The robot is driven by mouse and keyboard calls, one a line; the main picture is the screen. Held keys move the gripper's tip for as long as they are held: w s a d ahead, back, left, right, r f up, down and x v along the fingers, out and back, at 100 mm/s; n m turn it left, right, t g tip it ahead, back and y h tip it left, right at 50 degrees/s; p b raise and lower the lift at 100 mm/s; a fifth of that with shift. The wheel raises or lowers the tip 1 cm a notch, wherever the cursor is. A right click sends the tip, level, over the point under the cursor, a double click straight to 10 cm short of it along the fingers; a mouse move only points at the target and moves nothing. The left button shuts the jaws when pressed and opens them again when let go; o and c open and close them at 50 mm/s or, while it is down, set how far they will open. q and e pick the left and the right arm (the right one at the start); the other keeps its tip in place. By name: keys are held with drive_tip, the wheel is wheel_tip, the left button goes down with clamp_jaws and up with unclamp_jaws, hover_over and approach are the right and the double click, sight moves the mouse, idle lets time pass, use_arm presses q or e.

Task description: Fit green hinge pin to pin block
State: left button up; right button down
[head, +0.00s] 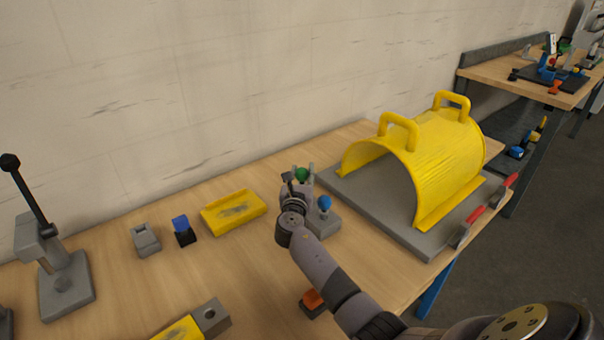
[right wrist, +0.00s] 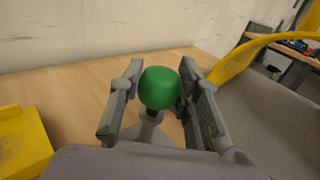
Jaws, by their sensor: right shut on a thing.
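The green hinge pin (head: 302,174) has a round green knob. In the right wrist view its knob (right wrist: 159,88) sits between the two fingers, with a short dark shank below it over a grey tapered part. My right gripper (head: 299,179) is shut on the green pin, above the back of the grey pin block (head: 325,224). A blue-knobbed pin (head: 325,203) stands upright on the block. My gripper and wrist hide part of the block, so I cannot tell how far the green pin is seated. My left gripper is not in view.
A yellow arched guard (head: 447,160) with two handles stands on a grey plate (head: 370,212) at right. A yellow tray (head: 234,212), a blue-topped piece (head: 182,230) and a grey block (head: 145,239) lie left. A lever press (head: 62,285) stands far left. An orange part (head: 312,301) lies in front.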

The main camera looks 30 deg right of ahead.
sight(302, 183)
drive_tip(key=shift+r, duration=0.1)
drive_tip(key=shift+f+b, duration=1.3)
drive_tip(key=shift+f, duration=0.55)
drive_tip(key=c, duration=1.1)
unclamp_jaws()
drive_tip(key=v, duration=1.2)
